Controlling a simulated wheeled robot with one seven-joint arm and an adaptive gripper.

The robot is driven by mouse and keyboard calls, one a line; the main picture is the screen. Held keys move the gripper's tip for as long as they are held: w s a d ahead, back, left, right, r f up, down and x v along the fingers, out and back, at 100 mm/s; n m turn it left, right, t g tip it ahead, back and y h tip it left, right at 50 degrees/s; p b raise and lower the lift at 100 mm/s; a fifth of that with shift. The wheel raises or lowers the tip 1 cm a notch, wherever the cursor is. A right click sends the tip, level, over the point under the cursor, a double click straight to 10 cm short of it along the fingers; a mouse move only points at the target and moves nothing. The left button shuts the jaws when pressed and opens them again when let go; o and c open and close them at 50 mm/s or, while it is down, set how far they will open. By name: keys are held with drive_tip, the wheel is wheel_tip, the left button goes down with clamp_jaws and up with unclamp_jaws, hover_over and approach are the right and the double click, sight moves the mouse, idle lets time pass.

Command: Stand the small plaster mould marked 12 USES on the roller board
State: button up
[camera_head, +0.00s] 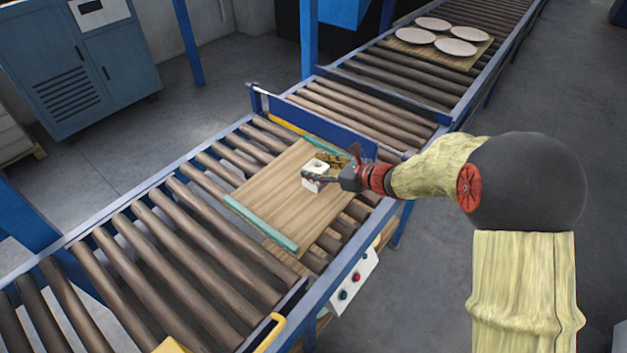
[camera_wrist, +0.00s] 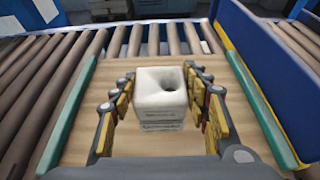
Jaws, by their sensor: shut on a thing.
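The small white plaster mould (camera_head: 313,184) is a block with a round hole in its top. It also shows in the wrist view (camera_wrist: 160,100), upright, with dark lettering on its near face too small to read. My gripper (camera_head: 318,176) is shut on the mould, with one finger on each side of it in the wrist view (camera_wrist: 160,92). The wooden roller board (camera_head: 268,208), with green strips along two edges, lies under the mould on the rollers. I cannot tell whether the mould's base touches the board.
A blue barrier (camera_head: 325,125) crosses the conveyor just behind the board. Beyond it, several pale plates stand on another wooden board (camera_head: 455,60). A control box (camera_head: 354,283) with buttons hangs on the near rail. Most of the board toward the left is bare.

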drive_tip(key=shift+w+a+f, duration=0.35)
drive_tip(key=shift+w+f, duration=0.05)
drive_tip(key=shift+f, duration=0.2)
drive_tip(key=shift+w+a+f+b, duration=0.15)
drive_tip(key=shift+f+b, duration=0.85)
drive_tip(key=shift+f, duration=0.65)
drive_tip(key=shift+f, duration=0.15)
drive_tip(key=o, duration=1.4)
